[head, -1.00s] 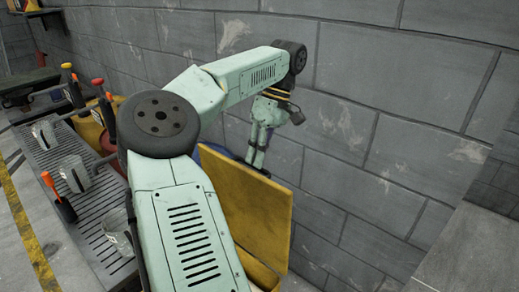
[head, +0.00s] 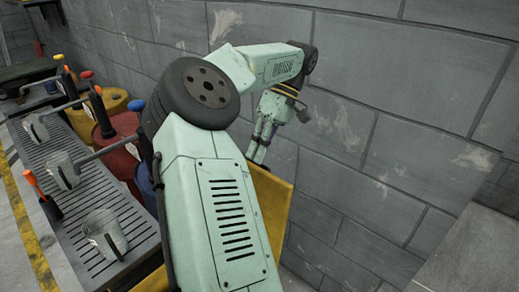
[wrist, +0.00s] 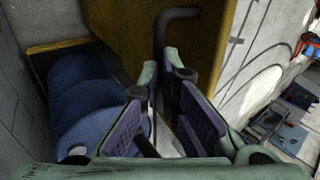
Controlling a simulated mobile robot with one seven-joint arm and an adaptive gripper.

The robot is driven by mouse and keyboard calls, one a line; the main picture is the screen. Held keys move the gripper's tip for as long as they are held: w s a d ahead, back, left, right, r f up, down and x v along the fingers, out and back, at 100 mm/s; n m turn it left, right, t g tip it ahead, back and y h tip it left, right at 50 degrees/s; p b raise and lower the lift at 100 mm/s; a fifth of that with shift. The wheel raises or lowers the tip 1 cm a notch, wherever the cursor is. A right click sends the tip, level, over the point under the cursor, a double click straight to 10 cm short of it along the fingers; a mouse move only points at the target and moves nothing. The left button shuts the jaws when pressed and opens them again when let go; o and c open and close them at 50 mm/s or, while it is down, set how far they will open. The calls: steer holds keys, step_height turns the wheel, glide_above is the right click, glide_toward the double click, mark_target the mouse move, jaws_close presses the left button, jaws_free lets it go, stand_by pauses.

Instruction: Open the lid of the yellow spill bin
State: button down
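The yellow spill bin's lid (head: 276,212) stands steeply raised in the head view, near the grey wall. My arm hides its left part and most of the bin; a yellow piece of the bin (head: 152,281) shows at the bottom. My gripper (head: 258,158) points down at the lid's top edge; contact cannot be told. In the wrist view my gripper (wrist: 161,72) has its fingers a little apart, with nothing seen held between them. A dark bent handle (wrist: 178,13) lies just past the fingertips, on a shaded yellow-brown panel (wrist: 120,22).
A blue drum (wrist: 85,95) stands left of the fingers in the wrist view. The block wall (head: 400,110) is close behind my gripper. Left of my arm are a red drum (head: 122,152) and a slatted bench (head: 85,195) with several metal jugs.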

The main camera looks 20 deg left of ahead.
steer(key=c, duration=1.4)
jaws_free()
step_height(320, 180, down, 3)
steer(key=shift+r, duration=0.15)
steer(key=shift+o, duration=0.2)
